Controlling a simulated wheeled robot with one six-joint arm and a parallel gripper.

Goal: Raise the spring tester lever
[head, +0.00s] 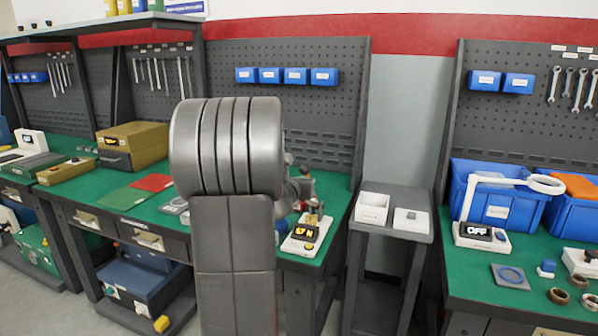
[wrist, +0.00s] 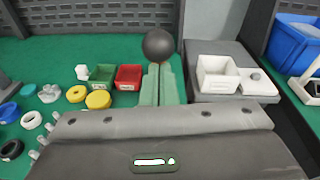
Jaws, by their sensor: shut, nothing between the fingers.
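The spring tester (head: 304,236) stands on the green bench in the head view, with a white base and a lit display that seems to read 57 N. In the wrist view a dark round ball (wrist: 158,45), which looks like the lever's knob, sits right at the tips of my gripper (wrist: 160,67). The two pale green fingers are shut together with nothing between them. I cannot tell whether they touch the ball.
A grey side stand (head: 391,213) holds a white open box (head: 372,208). A right bench carries blue crates (head: 487,195) and a white lamp device reading OFF (head: 482,236).

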